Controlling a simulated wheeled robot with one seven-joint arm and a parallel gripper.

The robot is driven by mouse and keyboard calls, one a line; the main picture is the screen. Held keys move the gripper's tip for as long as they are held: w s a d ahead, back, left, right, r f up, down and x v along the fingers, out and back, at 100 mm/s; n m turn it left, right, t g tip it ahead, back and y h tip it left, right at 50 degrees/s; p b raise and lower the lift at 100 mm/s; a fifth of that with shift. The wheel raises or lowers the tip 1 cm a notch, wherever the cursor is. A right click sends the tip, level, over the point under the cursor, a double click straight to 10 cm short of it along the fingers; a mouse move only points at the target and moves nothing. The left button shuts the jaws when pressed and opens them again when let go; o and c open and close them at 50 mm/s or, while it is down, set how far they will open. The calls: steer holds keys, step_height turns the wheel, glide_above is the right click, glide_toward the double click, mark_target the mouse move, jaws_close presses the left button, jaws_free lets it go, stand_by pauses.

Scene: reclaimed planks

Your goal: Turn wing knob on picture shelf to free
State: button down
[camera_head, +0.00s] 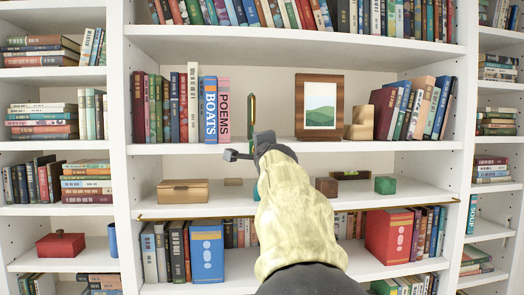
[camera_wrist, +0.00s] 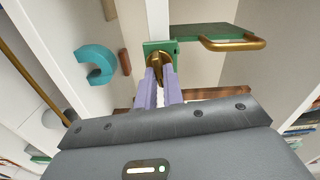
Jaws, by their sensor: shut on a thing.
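In the wrist view, the brass wing knob (camera_wrist: 157,64) sits on a green plate (camera_wrist: 162,47). My gripper (camera_wrist: 161,84) has its two purple fingers closed on the knob's wing. A green panel with a brass handle (camera_wrist: 258,42) is beside the plate. In the head view, the picture shelf (camera_head: 350,146) holds a framed landscape picture (camera_head: 319,106) and an upright green and brass piece (camera_head: 252,110). My gripper (camera_head: 256,143) is at the shelf's front edge just below that piece. My gripper and arm hide the knob there.
Books, including "BOATS" (camera_head: 209,110) and "POEMS" (camera_head: 224,110), stand left of the green piece. The shelf below holds a wooden box (camera_head: 184,191), a brown block (camera_head: 327,187) and a green cube (camera_head: 385,185). A curved teal object (camera_wrist: 96,62) shows in the wrist view.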

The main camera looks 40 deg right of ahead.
steer(key=shift+f+m, duration=0.1)
steer(key=shift+m, duration=0.7)
steer(key=c, duration=1.5)
jaws_free()
steer(key=b+v, duration=0.4)
steer(key=v, duration=1.1)
steer(key=shift+s+d+f, duration=0.1)
steer(key=shift+s+d, duration=0.05)
steer(key=shift+s, duration=0.05)
steer(key=shift+s+b, duration=0.1)
steer(key=shift+b, duration=0.35)
